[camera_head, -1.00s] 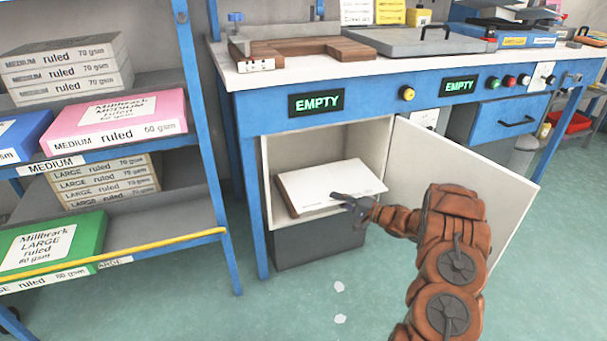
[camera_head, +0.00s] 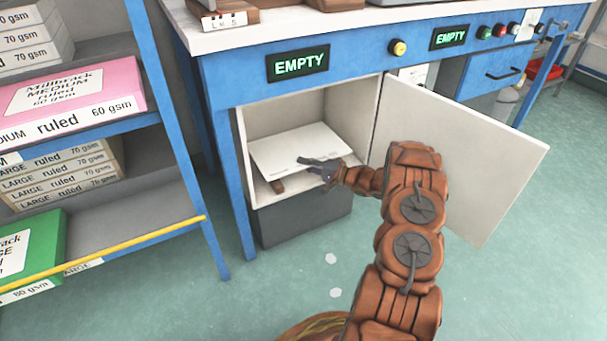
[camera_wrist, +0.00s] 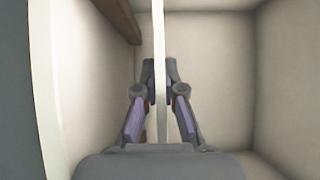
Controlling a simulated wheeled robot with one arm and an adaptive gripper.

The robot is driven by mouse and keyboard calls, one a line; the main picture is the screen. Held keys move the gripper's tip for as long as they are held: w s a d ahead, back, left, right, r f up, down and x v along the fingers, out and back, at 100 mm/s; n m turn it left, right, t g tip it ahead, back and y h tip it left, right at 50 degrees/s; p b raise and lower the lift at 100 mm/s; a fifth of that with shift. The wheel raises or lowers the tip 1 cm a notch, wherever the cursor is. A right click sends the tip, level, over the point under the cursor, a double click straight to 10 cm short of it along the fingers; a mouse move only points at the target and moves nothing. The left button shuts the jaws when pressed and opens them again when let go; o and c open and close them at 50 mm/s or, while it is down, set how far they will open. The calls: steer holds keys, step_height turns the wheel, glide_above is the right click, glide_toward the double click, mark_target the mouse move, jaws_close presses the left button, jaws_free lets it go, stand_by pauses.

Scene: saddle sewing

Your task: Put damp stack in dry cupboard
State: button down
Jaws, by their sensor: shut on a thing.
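The stack (camera_head: 298,148) is a thin white slab of paper, inside the open cupboard (camera_head: 240,160) under the left EMPTY sign. My gripper (camera_head: 322,168) is shut on its front edge at the cupboard mouth. In the wrist view the stack (camera_wrist: 159,45) is a thin pale strip seen edge-on between the fingers (camera_wrist: 160,90). A brown wooden bar (camera_head: 278,186) shows below the stack; it also shows at the upper left of the wrist view (camera_wrist: 120,18). I cannot tell whether the stack touches it. The pictures do not show dampness.
The cupboard door (camera_head: 460,150) stands open to the right, close beside my arm. A blue shelf rack with a yellow bar (camera_head: 130,240) and paper packs, one pink (camera_head: 70,100) and one green (camera_head: 40,245), stands at left.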

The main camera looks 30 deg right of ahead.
mark_target(304, 179)
step_height(304, 179, down, 4)
steer(key=shift+r+b, duration=0.15)
steer(key=shift+b, duration=0.6)
steer(key=c, duration=1.6)
jaws_free()
steer(key=p+v, duration=0.3)
steer(key=v, duration=0.4)
steer(key=shift+s+d, duration=0.15)
steer(key=shift+s, duration=0.15)
